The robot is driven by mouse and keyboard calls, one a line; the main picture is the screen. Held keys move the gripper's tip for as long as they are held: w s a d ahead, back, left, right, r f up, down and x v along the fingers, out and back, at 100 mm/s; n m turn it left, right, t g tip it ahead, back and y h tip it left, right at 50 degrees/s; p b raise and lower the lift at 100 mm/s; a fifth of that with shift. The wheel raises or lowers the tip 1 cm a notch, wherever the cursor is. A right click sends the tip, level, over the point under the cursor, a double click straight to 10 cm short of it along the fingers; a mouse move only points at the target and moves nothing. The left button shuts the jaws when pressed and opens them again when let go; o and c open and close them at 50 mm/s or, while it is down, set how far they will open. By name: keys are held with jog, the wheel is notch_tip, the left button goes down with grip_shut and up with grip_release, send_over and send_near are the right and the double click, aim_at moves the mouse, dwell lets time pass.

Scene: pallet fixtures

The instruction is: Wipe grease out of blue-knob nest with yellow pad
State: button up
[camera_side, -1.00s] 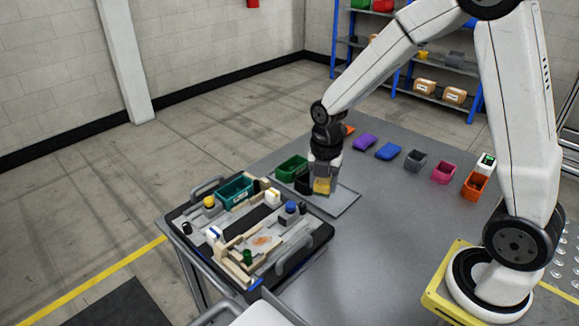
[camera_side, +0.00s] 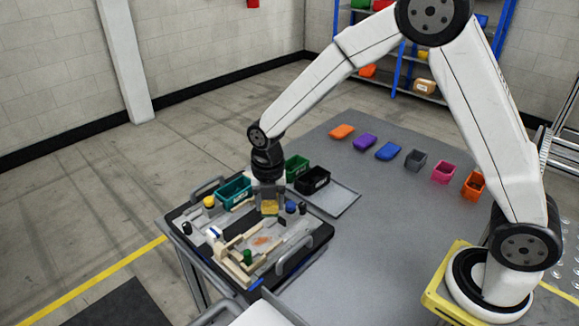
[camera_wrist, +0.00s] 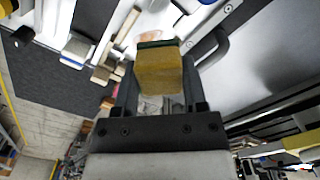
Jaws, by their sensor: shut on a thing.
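My gripper (camera_side: 269,204) is shut on the yellow pad (camera_side: 270,208) and holds it above the fixture pallet (camera_side: 311,234). In the wrist view the pad (camera_wrist: 158,72), with a dark green layer at its far end, sits between the two fingers. The blue knob (camera_side: 291,206) stands just right of the pad in the side view. A brownish grease smear (camera_side: 262,240) lies on a grey nest surface nearer the camera, between the blue knob and the green knob (camera_side: 247,257). The pad is apart from the smear. The area directly under the gripper is hidden.
A yellow knob (camera_side: 209,201), a teal bin (camera_side: 234,190) and wooden blocks stand on the pallet. Green (camera_side: 297,167) and black (camera_side: 312,180) bins stand behind it. A row of coloured bins lines the table further back. The table's middle right is clear.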

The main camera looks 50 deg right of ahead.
aim_at(272, 233)
jog(key=shift+f, duration=3.1)
jog(key=shift+a+f, duration=0.5)
jog(key=shift+f, duration=0.1)
grip_shut()
jog(key=shift+a, duration=2.75)
jog(key=shift+d, duration=3.15)
jog(key=shift+d+r, duration=0.1)
jog(key=shift+d, duration=0.05)
jog(key=shift+r, duration=3.95)
